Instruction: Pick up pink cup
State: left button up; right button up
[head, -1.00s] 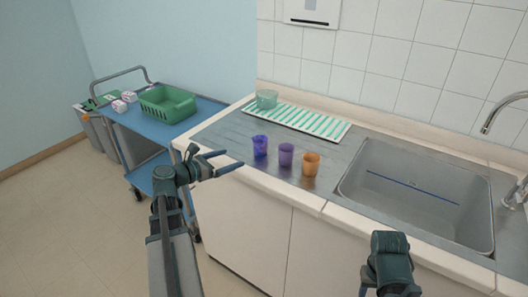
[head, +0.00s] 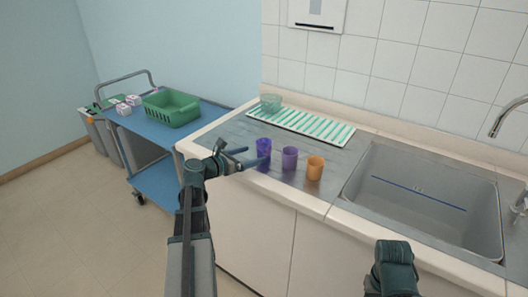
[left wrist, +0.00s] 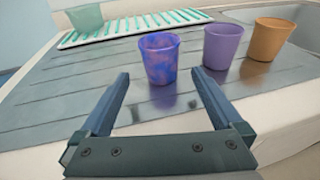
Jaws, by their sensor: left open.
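No plainly pink cup shows. A blue-violet cup with pinkish blotches (head: 264,146) stands upright on the steel drainboard, leftmost of three cups. A plain purple cup (head: 289,158) and an orange cup (head: 315,168) stand to its right. My left gripper (head: 254,156) is open and empty at the counter's front edge, its fingers pointing at the blotched cup. In the left wrist view the blotched cup (left wrist: 160,58) stands just beyond the gap between the fingertips (left wrist: 160,78). The purple cup (left wrist: 222,46) is just beyond the right finger. My right arm shows at the bottom; its fingers do not.
A white and green ribbed tray (head: 330,133) lies behind the cups, with a pale green container (head: 271,103) at its left end. The sink (head: 435,185) is to the right. A blue trolley (head: 205,112) with a green basket (head: 171,108) stands left.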

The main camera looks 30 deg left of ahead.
aim_at(258, 152)
pick_arm(q)
jog(key=b+x, duration=0.1)
jog(key=x, duration=0.4)
jog(key=shift+w+f, duration=0.1)
jog(key=c, duration=1.4)
jog(key=shift+r, duration=0.25)
notch_tip(258, 152, up, 10)
jog(key=p, duration=1)
jog(key=shift+f, duration=0.2)
